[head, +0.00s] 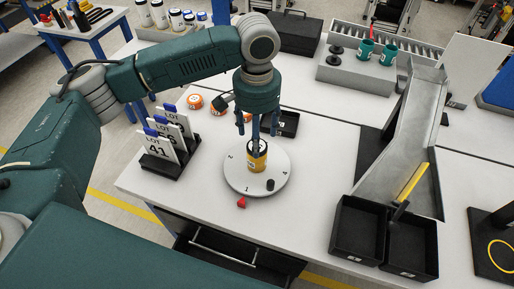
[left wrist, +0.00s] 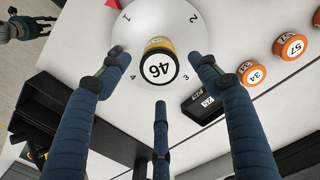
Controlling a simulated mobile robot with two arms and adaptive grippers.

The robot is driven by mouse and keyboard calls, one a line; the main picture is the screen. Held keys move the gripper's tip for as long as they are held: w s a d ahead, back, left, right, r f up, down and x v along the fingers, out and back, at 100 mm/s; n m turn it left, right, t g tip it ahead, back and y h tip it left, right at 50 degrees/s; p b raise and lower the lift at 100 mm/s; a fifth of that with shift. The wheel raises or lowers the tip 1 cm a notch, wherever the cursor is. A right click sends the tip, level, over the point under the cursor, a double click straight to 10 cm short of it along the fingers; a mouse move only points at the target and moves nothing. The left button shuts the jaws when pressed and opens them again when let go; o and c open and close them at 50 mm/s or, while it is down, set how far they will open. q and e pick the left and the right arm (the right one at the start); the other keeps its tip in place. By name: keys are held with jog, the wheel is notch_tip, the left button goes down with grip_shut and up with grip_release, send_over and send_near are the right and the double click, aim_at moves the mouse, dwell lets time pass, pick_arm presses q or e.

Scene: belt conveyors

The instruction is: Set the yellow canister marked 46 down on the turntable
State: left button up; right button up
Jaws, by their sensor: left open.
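The yellow canister marked 46 (head: 257,160) has a black band and a white lid label, which faces me in the left wrist view (left wrist: 158,68). It appears to stand upright on the round white turntable (head: 238,182), whose rim carries numbers. The turntable also shows in the left wrist view (left wrist: 135,35). My left gripper (head: 256,135) is directly above the canister and points down. Its fingers are spread around the canister with visible gaps (left wrist: 157,75). A dark hand, apparently my right gripper (left wrist: 30,28), shows small at the upper left of the left wrist view.
Lot cards (head: 165,147) stand left. Orange canisters (left wrist: 289,45) and a small black tray (head: 288,124) are behind. A metal chute (head: 405,140) and black bins (head: 360,230) stand right.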

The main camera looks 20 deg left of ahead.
pick_arm(q)
notch_tip(320, 180, up, 6)
jog(key=b, duration=0.1)
jog(key=shift+r, duration=0.1)
dwell(0.4)
